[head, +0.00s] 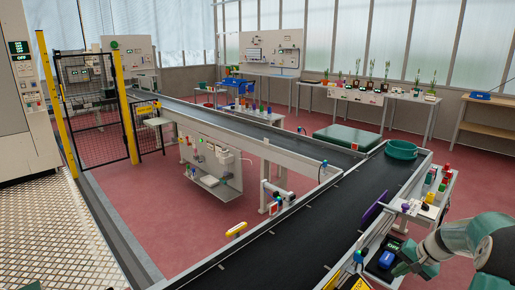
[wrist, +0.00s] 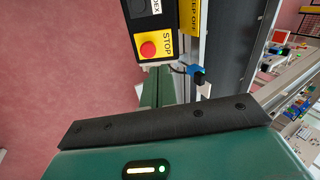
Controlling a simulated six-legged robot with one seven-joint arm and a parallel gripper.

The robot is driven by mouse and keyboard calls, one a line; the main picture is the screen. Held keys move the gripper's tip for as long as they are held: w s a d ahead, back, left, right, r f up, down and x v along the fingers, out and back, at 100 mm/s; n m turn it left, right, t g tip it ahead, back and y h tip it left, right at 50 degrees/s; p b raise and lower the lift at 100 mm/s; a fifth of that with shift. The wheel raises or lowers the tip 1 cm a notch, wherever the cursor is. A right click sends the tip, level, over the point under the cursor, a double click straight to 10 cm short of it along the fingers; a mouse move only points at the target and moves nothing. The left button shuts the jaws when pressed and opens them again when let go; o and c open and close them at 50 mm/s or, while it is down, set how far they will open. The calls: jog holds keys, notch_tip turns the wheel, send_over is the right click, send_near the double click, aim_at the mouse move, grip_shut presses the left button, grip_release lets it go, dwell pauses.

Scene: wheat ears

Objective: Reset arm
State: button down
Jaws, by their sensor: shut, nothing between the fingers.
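My arm (head: 470,245) reaches in at the lower right of the head view, beside the right-hand conveyor leg. My gripper (wrist: 158,78) shows in the wrist view as narrow green fingers beyond a dark bar and the green housing. The fingers are shut together with nothing between them. Past them is a black and yellow box with a red STOP button (wrist: 148,49). The fingers look close to it in the picture, but I cannot tell whether they touch.
A dark conveyor belt (head: 315,240) crosses the head view, with a green basin (head: 401,150) on it. A cluttered side shelf (head: 436,192) stands near my arm. Red floor (head: 180,225) lies open at left. A blue-and-black knob (wrist: 197,75) is right of the fingers.

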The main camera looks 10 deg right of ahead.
jog(key=s+a+r+n+h, duration=0.1)
jog(key=s+a+r+n, duration=0.2)
jog(key=a+r, duration=0.65)
jog(key=s+a+r+n+h, duration=0.25)
jog(key=a+r, duration=0.45)
jog(key=a, duration=0.6)
jog(key=s+a+r+n, duration=0.1)
jog(key=s+a+n, duration=0.1)
jog(key=s+a, duration=0.4)
jog(key=s+a+r+n+t, duration=0.1)
jog(key=s+a+n, duration=0.1)
jog(key=s+a, duration=0.4)
jog(key=s, duration=0.5)
jog(key=shift+a+r, duration=0.3)
jog(key=shift+r, duration=0.1)
jog(key=shift+s, duration=0.1)
